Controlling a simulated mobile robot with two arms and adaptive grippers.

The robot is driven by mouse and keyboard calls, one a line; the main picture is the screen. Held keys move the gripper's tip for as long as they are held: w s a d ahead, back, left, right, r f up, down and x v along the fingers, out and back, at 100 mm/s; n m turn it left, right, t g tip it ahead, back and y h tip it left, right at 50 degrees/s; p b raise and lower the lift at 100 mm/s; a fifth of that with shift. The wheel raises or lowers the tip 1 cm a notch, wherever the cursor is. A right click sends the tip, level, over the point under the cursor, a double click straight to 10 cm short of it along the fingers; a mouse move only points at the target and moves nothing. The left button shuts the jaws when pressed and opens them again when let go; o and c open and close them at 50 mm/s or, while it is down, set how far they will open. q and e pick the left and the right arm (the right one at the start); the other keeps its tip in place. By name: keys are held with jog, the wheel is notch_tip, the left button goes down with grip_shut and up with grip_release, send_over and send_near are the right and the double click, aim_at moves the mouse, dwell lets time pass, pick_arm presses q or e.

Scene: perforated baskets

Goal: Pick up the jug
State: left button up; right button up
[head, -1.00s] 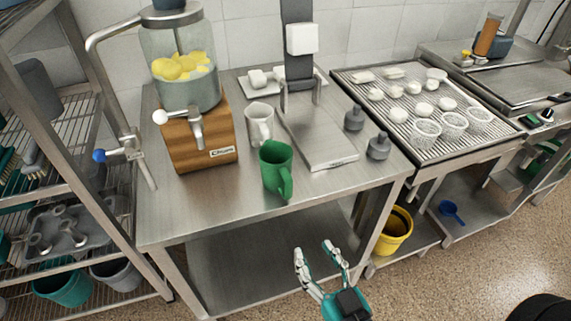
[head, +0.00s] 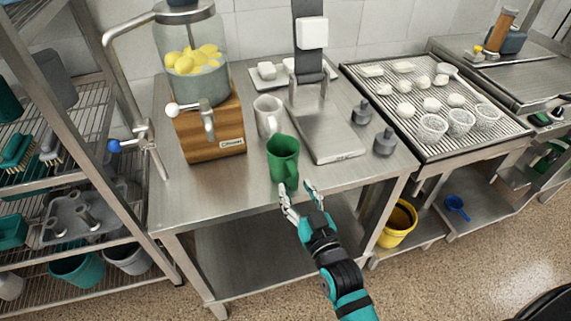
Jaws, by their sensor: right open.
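A green jug (head: 283,158) stands upright on the steel table, near its front edge, with its handle toward me. A white-grey jug (head: 268,116) stands just behind it. My right gripper (head: 299,188) is open and empty at the table's front edge, just in front of and slightly right of the green jug. Its fingertips are close to the jug's base; I cannot tell whether they touch it. My left gripper is not in view.
The steel table (head: 215,196) holds a drink dispenser (head: 208,120) on the left and a scale (head: 325,135) on the right. Two grey weights (head: 384,142) stand right of the scale. A ribbed counter (head: 410,135) carries perforated baskets (head: 461,121). A yellow bucket (head: 398,226) sits below.

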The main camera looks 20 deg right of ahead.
aim_at(286, 167)
jog(key=w, duration=0.2)
jog(key=shift+w, duration=0.35)
grip_shut()
